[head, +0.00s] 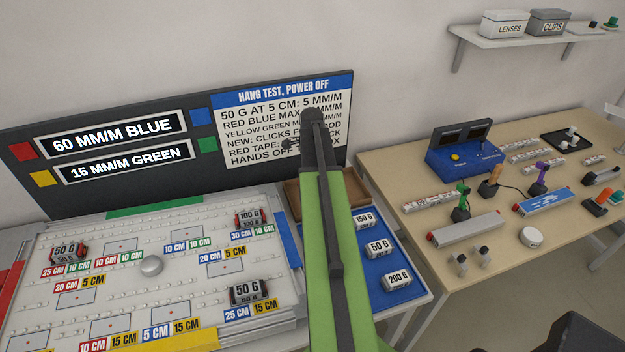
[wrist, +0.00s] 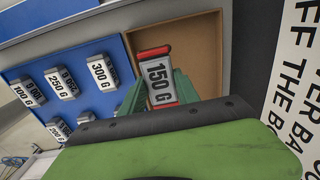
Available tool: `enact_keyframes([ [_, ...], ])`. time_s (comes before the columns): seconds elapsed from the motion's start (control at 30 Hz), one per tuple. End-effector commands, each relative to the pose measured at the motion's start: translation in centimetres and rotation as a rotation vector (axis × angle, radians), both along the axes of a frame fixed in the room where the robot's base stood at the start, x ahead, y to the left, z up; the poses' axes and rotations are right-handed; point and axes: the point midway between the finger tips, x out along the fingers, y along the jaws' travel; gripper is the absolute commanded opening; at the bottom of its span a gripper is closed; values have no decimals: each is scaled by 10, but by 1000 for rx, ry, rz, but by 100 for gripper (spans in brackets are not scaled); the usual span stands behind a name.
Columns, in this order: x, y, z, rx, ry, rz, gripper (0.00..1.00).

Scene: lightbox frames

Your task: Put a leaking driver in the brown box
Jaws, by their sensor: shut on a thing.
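My gripper (wrist: 160,88) is shut on a grey block (wrist: 158,72) with red ends, labelled 150 G, in the wrist view. The brown box (wrist: 203,45) is open behind the block, which appears to be over it; I cannot tell its height or whether it touches. In the head view my arm hides much of the brown box (head: 293,200), and the held block is not clear.
A blue tray (head: 412,268) beside the box holds several grey labelled weights. A dark sign panel (head: 205,88) stands behind the board and box. The wooden table (head: 400,190) at right carries joysticks, a blue console (head: 464,148) and small parts.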

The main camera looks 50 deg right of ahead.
Motion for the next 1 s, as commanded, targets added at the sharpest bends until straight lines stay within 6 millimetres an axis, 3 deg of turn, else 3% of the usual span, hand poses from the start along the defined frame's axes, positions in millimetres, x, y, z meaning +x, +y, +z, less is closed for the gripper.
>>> enact_keyframes([
  [0.5, -1, -1, -71, 0, 0, -3, 0],
  [0.83, -1, -1, -72, 0, 0, -4, 0],
  [0.87, -1, -1, -72, 0, 0, -4, 40],
  [1.0, -2, -2, -72, 0, 0, -5, 58],
])
